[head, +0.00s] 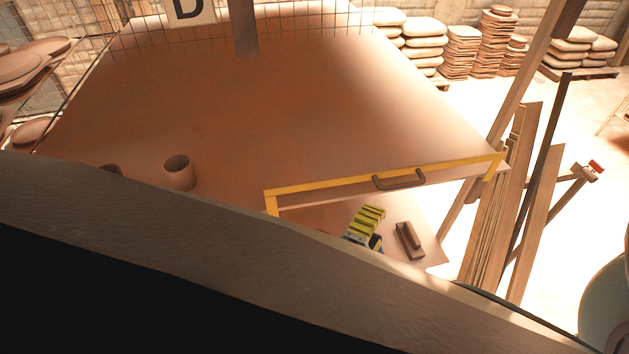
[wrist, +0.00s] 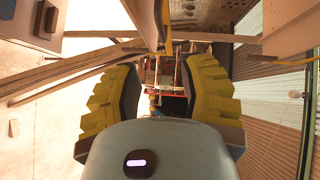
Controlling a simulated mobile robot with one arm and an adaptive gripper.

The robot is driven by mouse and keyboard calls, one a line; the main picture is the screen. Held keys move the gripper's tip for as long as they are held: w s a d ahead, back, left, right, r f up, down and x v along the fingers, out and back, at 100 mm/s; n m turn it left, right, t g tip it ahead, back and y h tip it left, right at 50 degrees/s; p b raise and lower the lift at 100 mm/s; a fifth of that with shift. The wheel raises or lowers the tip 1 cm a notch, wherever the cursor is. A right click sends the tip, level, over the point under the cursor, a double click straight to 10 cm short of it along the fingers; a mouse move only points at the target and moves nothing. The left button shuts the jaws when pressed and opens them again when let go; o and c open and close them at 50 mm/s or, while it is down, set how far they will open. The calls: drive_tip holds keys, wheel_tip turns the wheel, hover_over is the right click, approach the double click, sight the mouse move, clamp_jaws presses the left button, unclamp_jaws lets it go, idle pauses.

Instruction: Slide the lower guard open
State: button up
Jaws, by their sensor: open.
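The guard that I take for the lower guard is a panel with a yellow edge (head: 330,185) in the head view, right of centre. A brown bow handle (head: 400,180) sits on its front edge, towards the right. My gripper (head: 370,213) shows in part below that edge, to the left of the handle and apart from it in the picture. Its yellow ridged finger is visible. In the wrist view my gripper (wrist: 160,85) has its two yellow ridged fingers spread wide, with nothing held between them. The handle cannot be made out clearly there.
A broad brown surface (head: 270,90) fills the middle, with a cup (head: 179,171) on it. A brown block with a grip (head: 408,241) lies right of my gripper. Long planks (head: 490,220) lean at the right. Stacked sacks (head: 425,40) stand behind. A large dark shape hides the lower left.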

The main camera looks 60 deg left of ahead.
sight(398, 188)
drive_tip(key=b+x, duration=0.2)
drive_tip(key=x, duration=1.2)
drive_tip(key=shift+w+a+b, duration=0.15)
drive_tip(key=shift+w+b, duration=0.1)
drive_tip(key=shift+b, duration=0.15)
drive_tip(key=shift+w+a, duration=0.15)
drive_tip(key=shift+w, duration=0.45)
drive_tip(key=shift+o, duration=0.3)
drive_tip(key=shift+f, duration=0.1)
clamp_jaws()
